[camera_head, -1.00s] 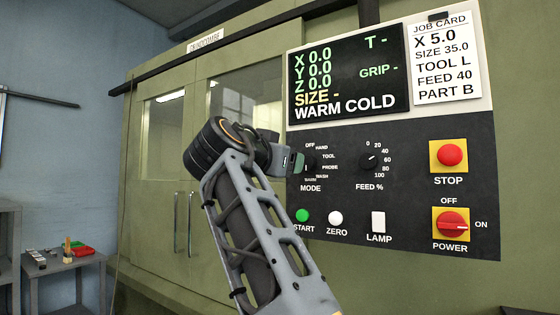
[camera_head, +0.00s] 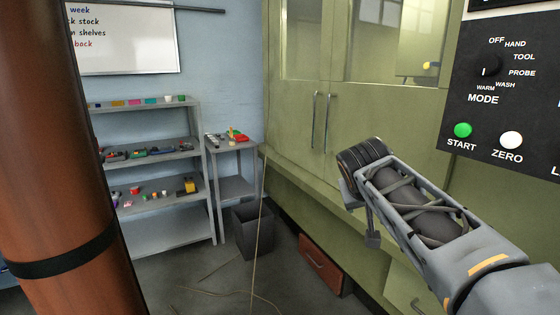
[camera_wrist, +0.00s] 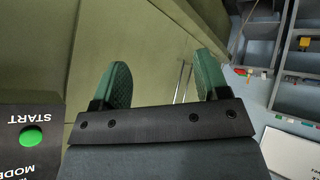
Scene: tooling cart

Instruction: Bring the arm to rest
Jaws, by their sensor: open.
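My arm reaches in from the lower right in the head view, in front of the green machine (camera_head: 390,118). Its folded end is beside the machine's doors, left of the control panel (camera_head: 505,115). The fingers are mostly hidden behind my arm there. In the wrist view my gripper (camera_wrist: 163,85) shows two green padded fingers spread well apart, with nothing between them. Beyond the fingers are the green machine front and its door handles (camera_wrist: 182,82). The panel's green START button (camera_wrist: 31,137) shows at the lower left of the wrist view.
A grey shelf unit (camera_head: 160,160) with small items stands at the left. A brown pipe (camera_head: 85,160) fills the left foreground. Cords lie on the floor.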

